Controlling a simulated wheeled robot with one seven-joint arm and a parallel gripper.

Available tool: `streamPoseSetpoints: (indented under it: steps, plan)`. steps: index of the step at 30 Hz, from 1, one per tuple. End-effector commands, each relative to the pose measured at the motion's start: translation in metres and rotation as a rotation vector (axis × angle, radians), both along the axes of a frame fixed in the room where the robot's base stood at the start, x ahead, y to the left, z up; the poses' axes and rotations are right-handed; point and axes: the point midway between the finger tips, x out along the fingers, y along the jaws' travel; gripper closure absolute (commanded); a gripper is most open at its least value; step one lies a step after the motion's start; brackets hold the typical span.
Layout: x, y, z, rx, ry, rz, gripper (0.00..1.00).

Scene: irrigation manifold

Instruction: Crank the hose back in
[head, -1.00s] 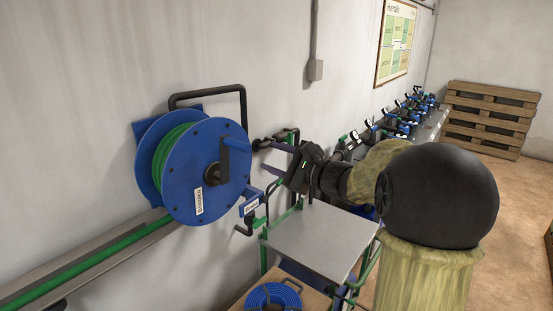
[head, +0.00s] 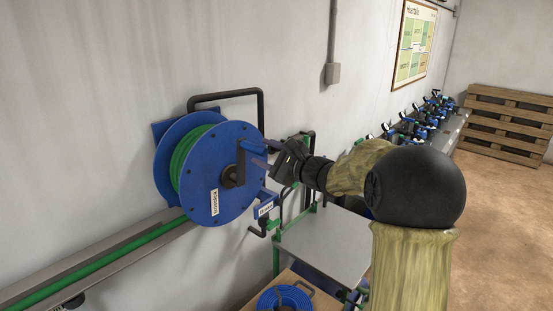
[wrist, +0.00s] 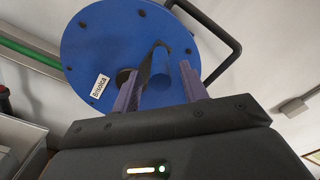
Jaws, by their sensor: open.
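The hose reel (head: 214,190) is a blue drum on the wall, with green hose (head: 186,160) wound between its discs. Its crank (head: 240,163) points up from the dark hub and ends in a blue handle that sticks out toward me. My gripper (head: 262,154) is open at the handle, reaching in from the right. In the wrist view, the purple fingers (wrist: 159,74) stand either side of the blue handle (wrist: 163,76), which lies between them with gaps visible.
A black bent bar (head: 228,96) arches over the reel. A rail with a green pipe (head: 125,250) runs along the wall at lower left. A grey-topped cart (head: 325,240) stands below my arm, with a blue coil (head: 283,298) in front. A valve row (head: 415,125) lines the wall behind.

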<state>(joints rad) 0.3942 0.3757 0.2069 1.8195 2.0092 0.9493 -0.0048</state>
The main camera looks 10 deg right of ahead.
Motion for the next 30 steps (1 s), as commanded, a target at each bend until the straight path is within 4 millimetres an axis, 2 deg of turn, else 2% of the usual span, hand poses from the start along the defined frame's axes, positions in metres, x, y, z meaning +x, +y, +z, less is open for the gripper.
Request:
streamPoseSetpoints:
  steps: [9, 20, 25, 26, 30]
  plan:
    - [0.027, 0.019, -0.001, 0.000, 0.000, 0.000, 0.56]
    - [0.031, 0.022, 0.000, 0.001, 0.000, -0.001, 0.56]
    - [0.031, 0.022, 0.000, 0.001, 0.001, -0.001, 0.86]
    - [0.031, 0.022, 0.000, 0.000, 0.001, -0.001, 0.89]
    - [0.031, 0.023, 0.000, 0.000, 0.001, -0.001, 0.89]
